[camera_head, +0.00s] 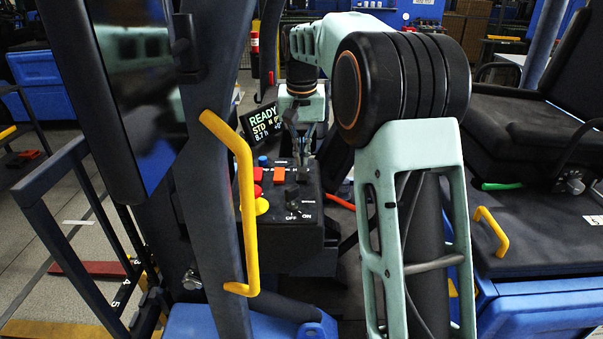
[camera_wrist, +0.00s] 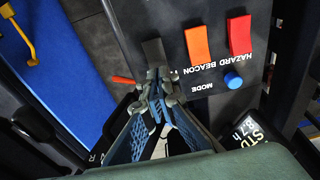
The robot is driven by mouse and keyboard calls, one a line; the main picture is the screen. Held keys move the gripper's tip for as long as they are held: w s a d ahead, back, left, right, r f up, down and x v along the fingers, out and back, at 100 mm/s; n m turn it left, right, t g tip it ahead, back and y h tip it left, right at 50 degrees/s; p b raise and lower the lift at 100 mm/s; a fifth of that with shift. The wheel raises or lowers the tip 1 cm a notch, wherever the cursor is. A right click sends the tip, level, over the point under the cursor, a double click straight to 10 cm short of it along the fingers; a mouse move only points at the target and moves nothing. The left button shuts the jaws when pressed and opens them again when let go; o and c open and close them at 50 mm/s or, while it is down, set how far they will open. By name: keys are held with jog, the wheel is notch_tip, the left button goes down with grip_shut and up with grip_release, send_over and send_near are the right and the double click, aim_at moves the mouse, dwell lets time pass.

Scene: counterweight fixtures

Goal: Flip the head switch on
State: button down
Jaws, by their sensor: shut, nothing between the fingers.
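The control panel (camera_head: 285,222) is a black box with several switches. A black rocker switch (camera_wrist: 154,53) stands beside an orange rocker (camera_wrist: 197,44) and a red rocker (camera_wrist: 239,35) in the wrist view. The labels HAZARD and BEACON read upside down there; any label by the black rocker is hidden, so I cannot confirm it is the head switch. The black rocker (camera_head: 302,174) also shows in the head view. My gripper (camera_wrist: 160,82) is shut and empty, its tips just short of the black rocker. I cannot tell whether they touch, or the rocker's state.
A blue mode knob (camera_wrist: 233,81) and a display reading READY (camera_head: 262,120) are close to the gripper. An OFF/ON knob (camera_head: 292,198) and a yellow knob (camera_head: 262,206) sit on the panel. A yellow handle (camera_head: 243,190) stands in front; a seat (camera_head: 520,130) is at right.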

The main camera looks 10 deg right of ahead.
aim_at(302, 171)
jog(key=shift+f+b, duration=0.65)
jog(key=shift+f, duration=0.55)
dwell(0.4)
notch_tip(302, 171, up, 7)
jog(key=p, duration=0.6)
jog(key=shift+r+p, duration=0.1)
jog(key=shift+p, duration=0.2)
